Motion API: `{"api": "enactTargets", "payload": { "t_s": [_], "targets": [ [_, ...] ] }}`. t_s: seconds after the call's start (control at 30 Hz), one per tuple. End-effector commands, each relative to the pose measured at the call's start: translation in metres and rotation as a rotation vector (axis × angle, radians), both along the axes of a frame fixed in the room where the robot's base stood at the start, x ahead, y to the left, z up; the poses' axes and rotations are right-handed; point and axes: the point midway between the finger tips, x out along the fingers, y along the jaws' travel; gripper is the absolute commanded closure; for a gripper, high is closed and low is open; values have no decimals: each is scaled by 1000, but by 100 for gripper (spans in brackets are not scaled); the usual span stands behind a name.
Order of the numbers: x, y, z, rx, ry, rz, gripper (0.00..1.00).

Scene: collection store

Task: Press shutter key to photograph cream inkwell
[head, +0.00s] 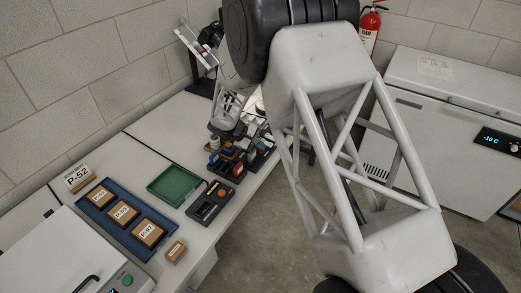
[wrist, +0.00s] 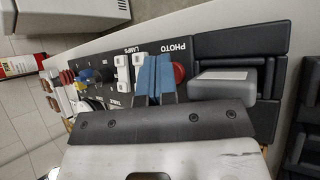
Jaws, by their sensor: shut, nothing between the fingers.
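The control panel (wrist: 115,75) is dark, with white lettering that includes PHOTO and LAMPS. A round red key (wrist: 179,73) sits beside the word PHOTO; I take it for the shutter key. My gripper (wrist: 155,78) has blue fingers, held together and empty. They point at the panel just left of the red key in the wrist view. I cannot tell whether they touch the panel. In the head view my gripper (head: 214,153) is low over the dark cluster of small items at the bench's far end. I cannot make out a cream inkwell in either view.
White switches (wrist: 123,73) and a blue knob (wrist: 86,75) lie left of my fingers. A grey-topped block (wrist: 222,84) is to the right. On the bench are a green tray (head: 174,184) and a blue tray (head: 93,212) with labelled blocks. A freezer (head: 440,145) stands right.

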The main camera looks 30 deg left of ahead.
Motion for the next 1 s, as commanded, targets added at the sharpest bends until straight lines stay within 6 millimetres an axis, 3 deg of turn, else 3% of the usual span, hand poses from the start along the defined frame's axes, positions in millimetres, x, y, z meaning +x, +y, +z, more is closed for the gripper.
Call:
{"api": "enactTargets", "payload": {
  "t_s": [1.0],
  "targets": [
    [0,0,17,0,0,0,100]
  ]
}}
